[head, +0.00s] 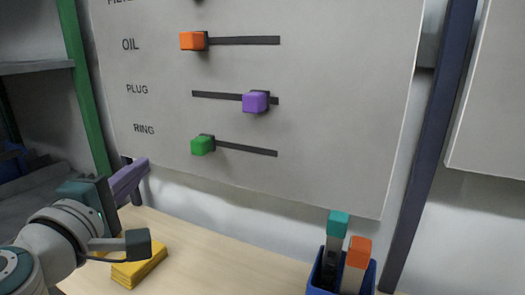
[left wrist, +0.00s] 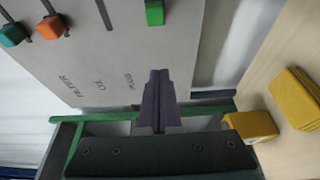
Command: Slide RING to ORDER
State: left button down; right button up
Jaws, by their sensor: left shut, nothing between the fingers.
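The RING slider is a green block (head: 202,145) at the left end of its dark slot, in the lowest row of the grey wall panel (head: 325,120). It also shows at the top of the left wrist view (left wrist: 154,13). The RING label (head: 144,129) is left of the slot; no ORDER label shows. My left gripper (head: 140,165) has its purple fingers shut and empty, left of and below the green block, near the panel's lower left edge. In the left wrist view its fingers (left wrist: 158,80) point toward the green block, with a gap between. My right gripper is out of view.
Above sit the purple PLUG block (head: 255,101), toward the right of its slot, and the orange OIL block (head: 193,41), at the left. Yellow pieces (head: 140,268) lie on the wooden table (head: 220,262). A blue bin (head: 318,280) holds teal-topped and orange-topped items.

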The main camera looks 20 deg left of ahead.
pick_arm(q)
jog(key=shift+w, duration=0.1)
jog(key=b+x, duration=0.2)
jog(key=x, duration=0.8)
jog(key=shift+f+b, duration=0.1)
jog(key=shift+b, duration=0.25)
jog(key=d, duration=0.2)
jog(key=d+p, duration=0.1)
jog(key=d, duration=0.1)
jog(key=shift+s+d, duration=0.1)
jog(key=shift+s, duration=0.15)
jog(key=shift+d, duration=0.1)
jog(key=d, duration=0.3)
jog(key=d+p, duration=0.1)
jog(key=d, duration=0.3)
jog(key=s+d+p, duration=0.1)
jog(key=d, duration=0.2)
jog(key=shift+d, duration=0.65)
